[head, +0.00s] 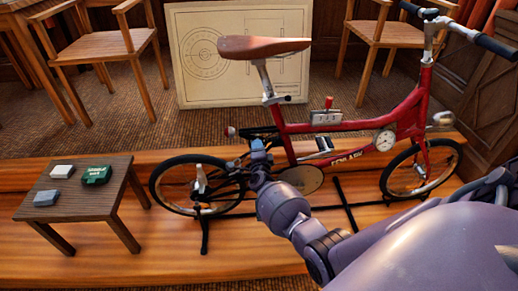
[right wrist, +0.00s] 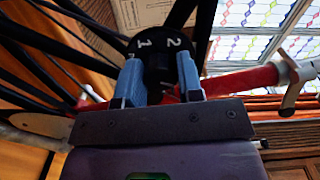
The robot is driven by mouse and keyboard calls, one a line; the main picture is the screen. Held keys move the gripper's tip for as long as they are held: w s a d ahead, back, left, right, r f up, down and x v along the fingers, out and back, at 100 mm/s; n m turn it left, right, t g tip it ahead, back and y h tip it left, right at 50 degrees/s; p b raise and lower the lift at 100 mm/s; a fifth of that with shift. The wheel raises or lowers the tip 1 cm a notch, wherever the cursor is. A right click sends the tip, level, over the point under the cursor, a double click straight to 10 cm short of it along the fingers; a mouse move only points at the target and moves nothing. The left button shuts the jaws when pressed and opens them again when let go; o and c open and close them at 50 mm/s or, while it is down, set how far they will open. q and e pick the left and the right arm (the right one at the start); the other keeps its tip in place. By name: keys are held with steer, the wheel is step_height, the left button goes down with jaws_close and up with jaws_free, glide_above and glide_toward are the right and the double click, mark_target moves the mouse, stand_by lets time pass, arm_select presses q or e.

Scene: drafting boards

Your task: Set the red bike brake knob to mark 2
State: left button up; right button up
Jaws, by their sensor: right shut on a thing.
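The red bike (head: 350,128) stands upright on a black stand on the wooden platform. My right gripper (head: 258,146) reaches to the bike below the saddle, by the rear frame, and covers the brake knob there. In the right wrist view, my right gripper's blue fingers (right wrist: 159,83) are shut on the dark brake knob (right wrist: 160,72). The black dial (right wrist: 157,47) behind it shows white marks 1 at left and 2 at right. The knob's pointer is too dark to make out. My left gripper is not in view.
A small dark table (head: 90,197) at left bears a white box, a grey box and a green box. A drawing board (head: 205,95) and wooden chairs stand behind. A red lever (head: 328,103) and a round gauge (head: 384,140) sit on the bike frame.

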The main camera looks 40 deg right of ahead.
steer(key=n+p, duration=0.2)
steer(key=n, duration=1.4)
steer(key=shift+d+f+n, duration=0.1)
steer(key=shift+f+n, duration=0.05)
steer(key=shift+n, duration=0.25)
stand_by(0.3)
steer(key=o, duration=0.9)
steer(key=shift+s, duration=0.1)
